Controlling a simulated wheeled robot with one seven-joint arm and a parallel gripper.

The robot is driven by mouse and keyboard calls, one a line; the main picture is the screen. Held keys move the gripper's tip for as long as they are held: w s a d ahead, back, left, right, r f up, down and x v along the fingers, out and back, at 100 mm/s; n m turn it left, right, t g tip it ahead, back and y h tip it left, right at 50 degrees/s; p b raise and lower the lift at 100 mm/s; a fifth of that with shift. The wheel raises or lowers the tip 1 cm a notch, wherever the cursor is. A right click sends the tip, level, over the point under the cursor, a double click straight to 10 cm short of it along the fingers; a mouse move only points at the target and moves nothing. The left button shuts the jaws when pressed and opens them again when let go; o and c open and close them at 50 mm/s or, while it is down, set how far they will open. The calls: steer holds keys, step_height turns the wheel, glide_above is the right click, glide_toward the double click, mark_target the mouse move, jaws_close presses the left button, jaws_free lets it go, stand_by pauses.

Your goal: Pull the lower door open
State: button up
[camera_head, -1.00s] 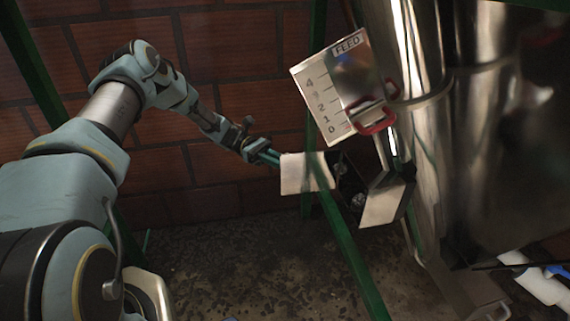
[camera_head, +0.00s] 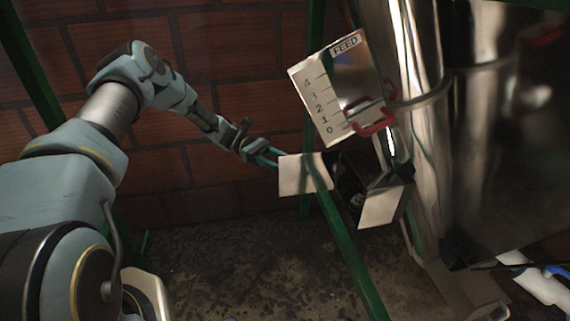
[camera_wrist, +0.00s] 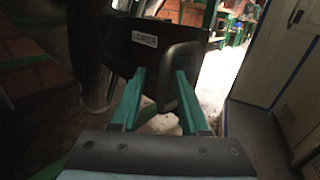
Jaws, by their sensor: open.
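The lower door (camera_wrist: 116,40), a dark panel with a "LOWER" label, fills the upper middle of the wrist view. A dark loop handle stands out on its right part. My gripper (camera_wrist: 160,74) is open, its two green fingers reaching up to the door around the handle area. Whether they touch the handle is unclear. In the head view, a pale panel (camera_head: 303,174), seemingly this door, stands out left of a dark opening (camera_head: 348,182). My gripper (camera_head: 272,157) is at its left edge, with the fingertips partly hidden.
A "FEED" gauge plate (camera_head: 325,92) with a red handle (camera_head: 372,118) is above the opening. A pale-sided box part (camera_head: 383,204) and a shiny metal tank (camera_head: 480,150) stand to the right. A green diagonal post (camera_head: 345,245) crosses in front. A brick wall (camera_head: 230,45) is behind.

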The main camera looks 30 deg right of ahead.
steer(key=b+v, duration=0.1)
steer(key=v, duration=1)
steer(key=shift+b, duration=0.3)
